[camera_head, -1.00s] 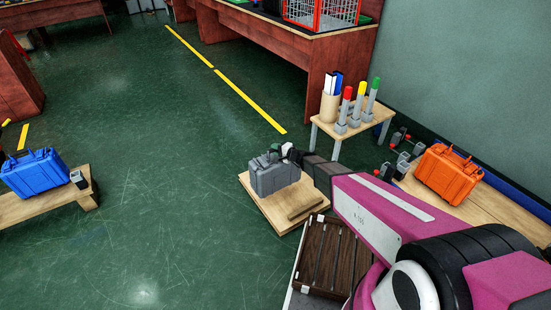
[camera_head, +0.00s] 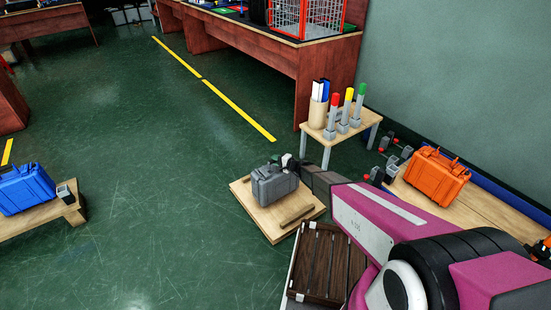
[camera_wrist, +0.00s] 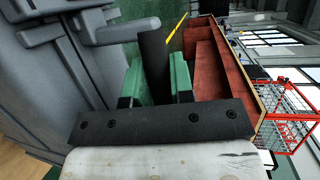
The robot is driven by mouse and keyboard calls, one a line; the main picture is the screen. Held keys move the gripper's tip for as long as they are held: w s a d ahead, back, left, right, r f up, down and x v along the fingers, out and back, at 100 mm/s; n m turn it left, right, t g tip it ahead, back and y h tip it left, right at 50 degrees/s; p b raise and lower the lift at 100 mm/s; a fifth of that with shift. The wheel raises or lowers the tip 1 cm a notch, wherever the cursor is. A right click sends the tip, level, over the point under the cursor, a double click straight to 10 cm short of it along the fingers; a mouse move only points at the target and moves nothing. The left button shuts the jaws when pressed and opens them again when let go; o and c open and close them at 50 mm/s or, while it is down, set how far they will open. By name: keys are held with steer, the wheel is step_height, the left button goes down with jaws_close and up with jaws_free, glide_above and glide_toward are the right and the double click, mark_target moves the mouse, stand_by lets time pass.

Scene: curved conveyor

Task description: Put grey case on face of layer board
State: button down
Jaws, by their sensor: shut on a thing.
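The grey case (camera_head: 274,187) is upright over the back part of the light wooden layer board (camera_head: 262,219). I cannot tell whether its underside touches the board. A dark strip (camera_head: 297,216) lies across the board's front right. My gripper (camera_head: 288,160) is at the top of the case, reaching in from the right. In the wrist view, its green fingers (camera_wrist: 158,80) are close around a dark piece by the case's handle (camera_wrist: 115,31). The case body (camera_wrist: 50,70) fills the left of that view.
A small table (camera_head: 345,128) with coloured markers and a holder stands behind. An orange case (camera_head: 437,176) sits at right and a blue case (camera_head: 25,190) at left. A dark slatted crate (camera_head: 325,263) is in front. Open green floor lies left of the board.

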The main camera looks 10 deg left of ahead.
steer(key=shift+f, duration=0.65)
steer(key=c, duration=1)
jaws_free()
